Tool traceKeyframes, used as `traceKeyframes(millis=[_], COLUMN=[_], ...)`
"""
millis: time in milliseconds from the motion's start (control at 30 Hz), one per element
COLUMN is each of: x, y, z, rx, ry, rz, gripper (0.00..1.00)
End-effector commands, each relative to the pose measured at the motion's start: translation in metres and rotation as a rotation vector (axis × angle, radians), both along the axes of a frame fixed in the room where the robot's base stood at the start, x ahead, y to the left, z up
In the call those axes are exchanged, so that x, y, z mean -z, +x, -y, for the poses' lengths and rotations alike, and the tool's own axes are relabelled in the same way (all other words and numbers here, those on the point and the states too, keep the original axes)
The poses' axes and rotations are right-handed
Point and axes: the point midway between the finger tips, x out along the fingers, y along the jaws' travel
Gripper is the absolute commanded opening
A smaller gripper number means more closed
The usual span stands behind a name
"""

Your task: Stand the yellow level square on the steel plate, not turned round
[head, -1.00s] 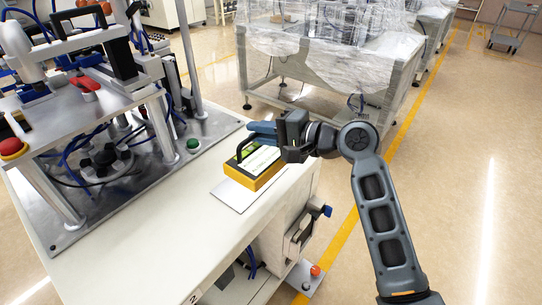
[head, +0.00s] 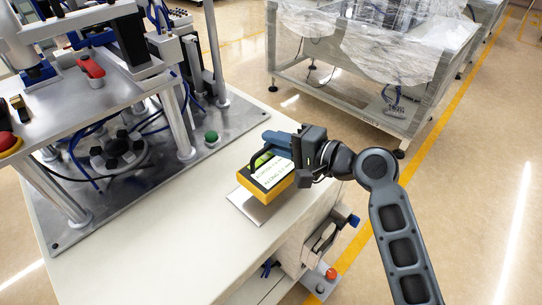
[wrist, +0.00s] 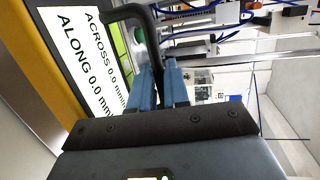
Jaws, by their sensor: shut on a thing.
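The yellow level (head: 270,185) is a yellow and black box with a lit display and a black handle. My gripper (head: 268,142) is shut on that handle. In the wrist view the blue fingers (wrist: 158,88) close around the handle, and the level's display (wrist: 82,65) reads ALONG 0.0 mm and ACROSS 0.0 mm. The steel plate (head: 244,205) lies flat on the pale bench top, under and in front of the level, partly hidden by it. The level looks upright, its front edge roughly in line with the plate's. I cannot tell whether its underside touches the plate.
The bench top (head: 160,235) is clear in front. A feeder machine with metal posts stands at left, with a green button (head: 211,137) near the plate. A red button (head: 8,142) is at far left. A film-wrapped frame (head: 365,90) stands behind on the floor.

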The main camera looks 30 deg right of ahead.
Motion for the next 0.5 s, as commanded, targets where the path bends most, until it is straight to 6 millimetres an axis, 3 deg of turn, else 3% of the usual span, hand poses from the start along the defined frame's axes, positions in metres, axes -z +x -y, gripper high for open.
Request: traceKeyframes(millis=[167, 500], x=[0.006, 0.044], y=[0.006, 0.006], z=[-0.009, -0.01], rx=[0.001, 0.001], ry=[-0.001, 0.001], rz=[0.004, 0.002], gripper=[0.0, 0.0])
